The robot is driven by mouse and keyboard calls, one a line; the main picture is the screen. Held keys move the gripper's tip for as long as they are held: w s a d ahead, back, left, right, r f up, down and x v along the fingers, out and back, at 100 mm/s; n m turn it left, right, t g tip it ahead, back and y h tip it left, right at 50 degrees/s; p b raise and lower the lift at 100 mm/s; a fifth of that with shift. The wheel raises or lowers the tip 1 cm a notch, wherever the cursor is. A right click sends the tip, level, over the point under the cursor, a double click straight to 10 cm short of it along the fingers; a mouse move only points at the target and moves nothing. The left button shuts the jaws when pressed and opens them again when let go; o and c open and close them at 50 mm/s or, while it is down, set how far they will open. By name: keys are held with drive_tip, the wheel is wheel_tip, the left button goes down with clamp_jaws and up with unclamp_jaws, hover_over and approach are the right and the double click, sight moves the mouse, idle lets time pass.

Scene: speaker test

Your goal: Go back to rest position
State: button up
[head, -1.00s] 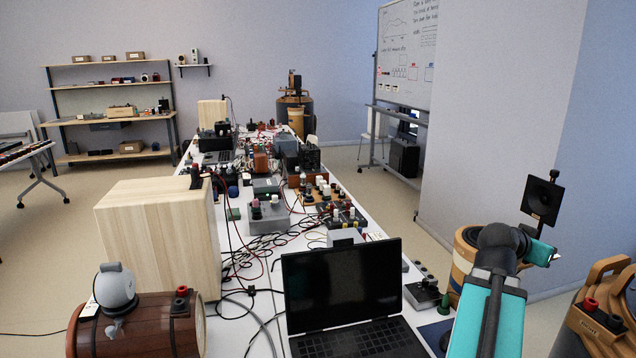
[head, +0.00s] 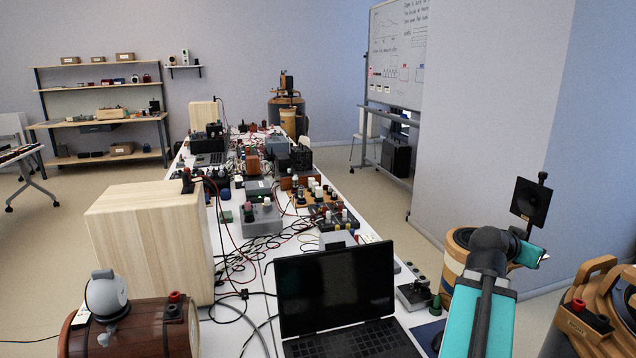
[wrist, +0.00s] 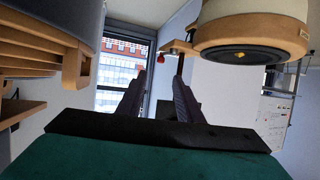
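My teal and dark grey arm stands at the lower right of the head view. Its end, my gripper (head: 541,256), points right, near the square black speaker on a stand (head: 529,203). In the wrist view my gripper (wrist: 157,96) has its two dark fingers apart. I see nothing held between them; a window shows in the gap.
Close to my arm are a wood-banded barrel-like device (head: 462,262) and a large tan device with handles (head: 580,312). An open laptop (head: 335,290), a pale wooden box (head: 150,240) and a brown barrel (head: 135,330) crowd the near table. Cables cross the table.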

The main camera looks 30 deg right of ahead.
drive_tip(key=shift+p+x, duration=0.95)
drive_tip(key=shift+p, duration=1)
drive_tip(key=p+x, duration=0.1)
drive_tip(key=p, duration=0.3)
drive_tip(key=shift+d+f, duration=0.1)
drive_tip(key=shift+d, duration=0.3)
drive_tip(key=p+x, duration=0.2)
drive_tip(key=x, duration=0.6)
drive_tip(key=shift+w+d, duration=0.2)
drive_tip(key=shift+f, duration=0.1)
drive_tip(key=shift+f, duration=0.1)
